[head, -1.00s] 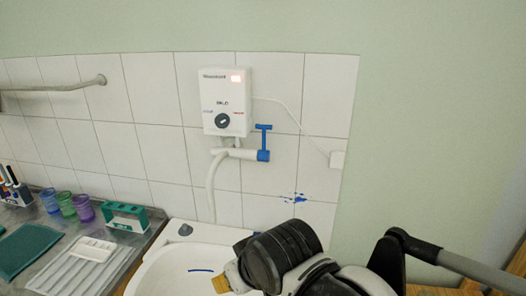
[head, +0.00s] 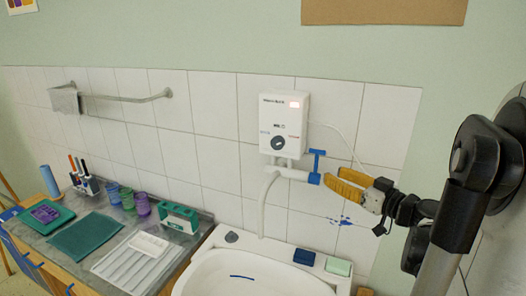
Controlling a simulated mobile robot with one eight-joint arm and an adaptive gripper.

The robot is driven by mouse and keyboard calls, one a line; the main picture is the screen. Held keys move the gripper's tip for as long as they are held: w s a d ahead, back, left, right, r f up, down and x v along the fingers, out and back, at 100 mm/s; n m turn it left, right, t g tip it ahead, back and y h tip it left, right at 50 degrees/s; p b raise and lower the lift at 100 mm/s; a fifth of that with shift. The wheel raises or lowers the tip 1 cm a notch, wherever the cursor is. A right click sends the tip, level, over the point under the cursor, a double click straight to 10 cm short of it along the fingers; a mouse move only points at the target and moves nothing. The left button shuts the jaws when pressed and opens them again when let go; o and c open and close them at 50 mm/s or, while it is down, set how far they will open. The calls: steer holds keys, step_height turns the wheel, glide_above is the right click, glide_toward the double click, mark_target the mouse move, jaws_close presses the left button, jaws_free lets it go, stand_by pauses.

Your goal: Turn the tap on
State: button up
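The tap is a white pipe fitting (head: 293,173) under a white water heater (head: 284,125) on the tiled wall. Its blue T-shaped handle (head: 317,161) stands upright at the right end, with a blue collar below. A white spout hose (head: 264,205) curves down toward the sink (head: 225,275). My gripper (head: 332,177), with yellow fingers, is just right of the blue handle and points left at it. The fingertips look close to the collar; I cannot tell whether they touch. The two fingers lie near each other in this view, and the gap between them is unclear.
A blue block (head: 304,257) and a green block (head: 338,266) sit on the sink's back rim. Cups (head: 128,200), a green holder (head: 179,218) and a white tray (head: 140,262) stand on the counter at left. A thin cable runs right of the heater.

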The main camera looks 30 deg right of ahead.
mark_target(315, 173)
steer(key=shift+t, duration=0.3)
steer(key=w, duration=0.3)
steer(key=w+b, duration=0.1)
steer(key=w, duration=0.6)
steer(key=shift+d+r, duration=0.2)
steer(key=shift+r, duration=0.2)
jaws_close()
